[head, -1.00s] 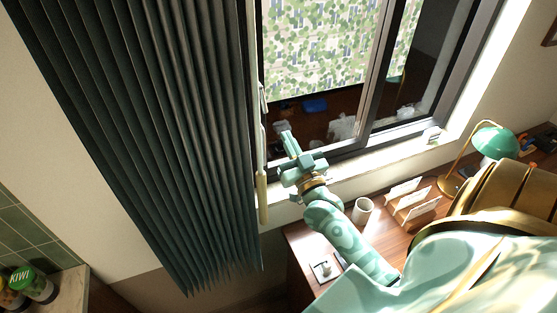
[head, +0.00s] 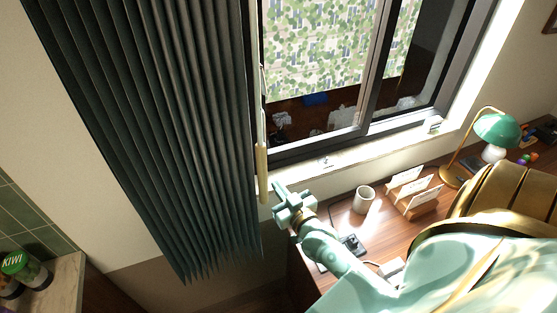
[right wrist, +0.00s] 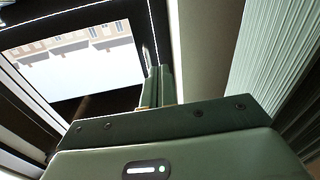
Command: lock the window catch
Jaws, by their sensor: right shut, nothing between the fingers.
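The sliding window (head: 365,80) stands behind the desk, with dark frames and a pale sill. I cannot make out its catch for certain. A slim rounded piece (right wrist: 149,57) shows by the dark frame just beyond my fingertips in the right wrist view; I cannot tell whether it is the catch. My right gripper (head: 279,188) is shut and empty, in front of the sill near the curtain's lower right edge. Its closed fingers also show in the right wrist view (right wrist: 156,87). My left gripper is not in view.
A dark pleated curtain (head: 165,130) hangs left of the window, with a wooden-handled wand (head: 262,170) at its edge. The desk holds a white mug (head: 364,198), a card holder (head: 414,190) and a green lamp (head: 496,130). Jars (head: 35,277) stand lower left.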

